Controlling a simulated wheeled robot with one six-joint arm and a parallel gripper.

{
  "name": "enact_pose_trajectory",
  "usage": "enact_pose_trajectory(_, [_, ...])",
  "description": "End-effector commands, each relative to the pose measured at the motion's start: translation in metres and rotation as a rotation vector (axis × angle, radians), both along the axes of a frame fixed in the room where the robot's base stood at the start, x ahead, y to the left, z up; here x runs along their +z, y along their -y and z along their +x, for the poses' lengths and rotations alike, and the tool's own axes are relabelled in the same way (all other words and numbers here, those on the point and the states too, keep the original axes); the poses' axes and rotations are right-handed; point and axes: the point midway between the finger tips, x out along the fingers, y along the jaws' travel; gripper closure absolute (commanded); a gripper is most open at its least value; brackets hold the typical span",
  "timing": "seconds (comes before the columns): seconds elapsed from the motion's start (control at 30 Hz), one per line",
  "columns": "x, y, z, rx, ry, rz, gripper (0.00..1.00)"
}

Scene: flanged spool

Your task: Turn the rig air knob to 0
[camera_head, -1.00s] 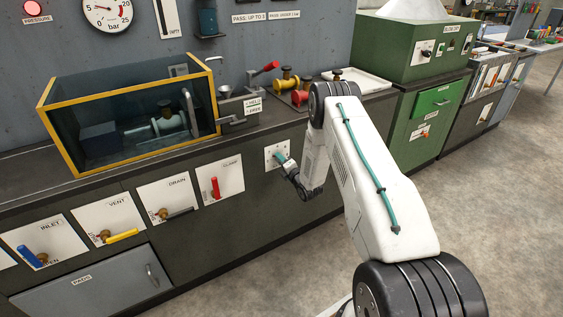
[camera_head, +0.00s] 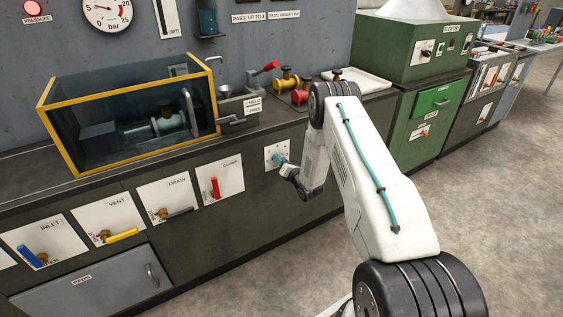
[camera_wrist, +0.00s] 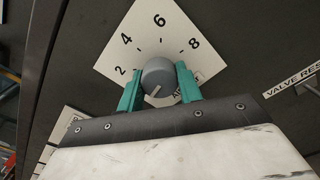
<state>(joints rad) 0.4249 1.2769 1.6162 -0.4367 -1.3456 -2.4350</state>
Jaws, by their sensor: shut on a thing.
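The rig air knob is a round grey knob (camera_wrist: 158,76) on a white dial plate (camera_wrist: 160,38) marked 2, 4, 6 and 8 in the wrist view. Its pale pointer mark faces down and slightly left in that view, past the 2. No 0 is visible; the lower part of the dial is hidden by my gripper. My gripper (camera_wrist: 158,88) has its teal fingers on both sides of the knob and is shut on it. In the head view, my gripper (camera_head: 281,162) is at the white plate (camera_head: 276,150) on the bench front, and the knob is hidden there.
A red clamp lever (camera_head: 215,187) is on the panel just left of the dial plate. Drain (camera_head: 176,211), vent and inlet handles sit farther left. The yellow-framed tank (camera_head: 75,174) stands on the bench above. Open floor (camera_head: 500,210) lies at the right.

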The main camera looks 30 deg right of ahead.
Motion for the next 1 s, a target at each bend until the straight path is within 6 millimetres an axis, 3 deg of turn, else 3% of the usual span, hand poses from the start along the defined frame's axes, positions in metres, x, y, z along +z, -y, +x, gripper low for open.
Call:
enact_pose_trajectory(0.4, [-0.002,-0.001,-0.001,0.001,-0.004,-0.007,0.88])
enact_pose_trajectory(0.43, [-0.002,-0.001,-0.001,0.001,-0.004,-0.007,0.62])
enact_pose_trajectory(0.5, [-0.002,-0.001,-0.001,0.001,-0.004,-0.006,0.43])
enact_pose_trajectory(0.83, [-0.001,0.000,-0.003,0.000,-0.002,-0.006,0.43])
enact_pose_trajectory(1.0, [-0.001,0.001,-0.026,-0.002,-0.004,-0.006,0.43])
